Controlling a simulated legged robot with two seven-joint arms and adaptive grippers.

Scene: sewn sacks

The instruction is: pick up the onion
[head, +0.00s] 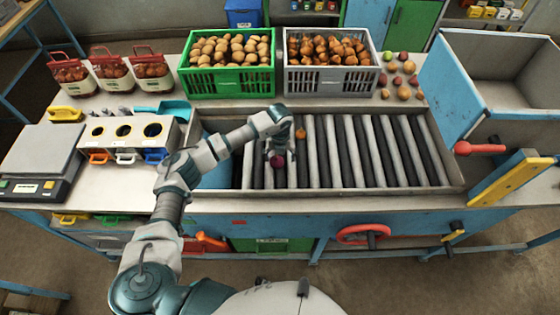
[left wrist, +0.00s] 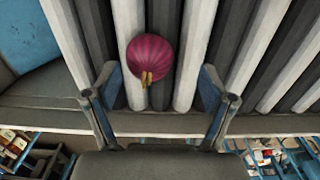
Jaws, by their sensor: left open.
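A round purple-red onion (left wrist: 150,56) with a tan stem end lies on the grey and black rollers in the left wrist view. It also shows in the head view (head: 277,161), partly hidden by my gripper. My left gripper (head: 279,154) is above the rollers, right at the onion. In the left wrist view its two fingers (left wrist: 157,80) are spread wide, one on each side of the onion, with gaps between. A small orange-brown vegetable (head: 300,133) lies on the rollers further back. My right gripper does not show.
A green crate of potatoes (head: 230,87) and a grey crate of brown onions (head: 327,83) stand behind the rollers. Loose produce (head: 403,82) lies at back right. The roller bed (head: 400,160) has a raised rim; its right part is clear. A scale (head: 40,155) stands at left.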

